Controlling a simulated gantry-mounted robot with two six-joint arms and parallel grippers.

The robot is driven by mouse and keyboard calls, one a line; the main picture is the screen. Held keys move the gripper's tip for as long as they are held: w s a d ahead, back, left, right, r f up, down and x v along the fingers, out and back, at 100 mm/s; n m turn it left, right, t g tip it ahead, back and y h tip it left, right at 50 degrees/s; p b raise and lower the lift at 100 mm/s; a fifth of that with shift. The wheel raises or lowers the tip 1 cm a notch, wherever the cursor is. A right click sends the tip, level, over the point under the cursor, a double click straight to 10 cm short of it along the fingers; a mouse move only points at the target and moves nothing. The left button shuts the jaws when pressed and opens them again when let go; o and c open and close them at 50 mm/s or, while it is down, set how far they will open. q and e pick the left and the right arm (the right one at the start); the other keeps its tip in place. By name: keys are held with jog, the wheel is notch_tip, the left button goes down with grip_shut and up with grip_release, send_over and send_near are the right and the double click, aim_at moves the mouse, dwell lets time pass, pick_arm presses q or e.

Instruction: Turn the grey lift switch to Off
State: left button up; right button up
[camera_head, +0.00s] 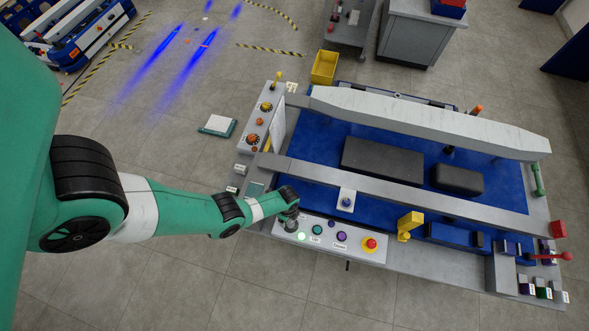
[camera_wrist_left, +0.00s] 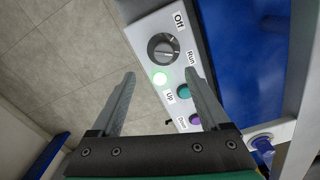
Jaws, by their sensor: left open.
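The grey lift switch (camera_wrist_left: 163,47) is a round dark knob on a light panel (camera_wrist_left: 205,70), seen in the left wrist view between the labels Off (camera_wrist_left: 179,20) and Run (camera_wrist_left: 191,58). I cannot tell surely which label it points to. My left gripper (camera_wrist_left: 160,74) is open, its two fingers spread with nothing between them. The fingertips appear just short of the knob, near the lit green lamp (camera_wrist_left: 160,78). In the head view the left gripper (camera_head: 291,212) is over the left end of the front panel and largely hides the switch. My right gripper is not in view.
A long grey rail (camera_head: 400,187) runs behind the panel. A yellow bracket (camera_head: 409,224) stands farther right. Floor in front is clear.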

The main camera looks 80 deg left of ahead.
aim_at(290, 224)
pick_arm(q)
jog(key=f+b, duration=1)
jog(key=f, duration=0.1)
jog(key=shift+w+f, duration=0.25)
jog(key=shift+w, duration=0.05)
jog(key=shift+r, duration=0.1)
grip_shut()
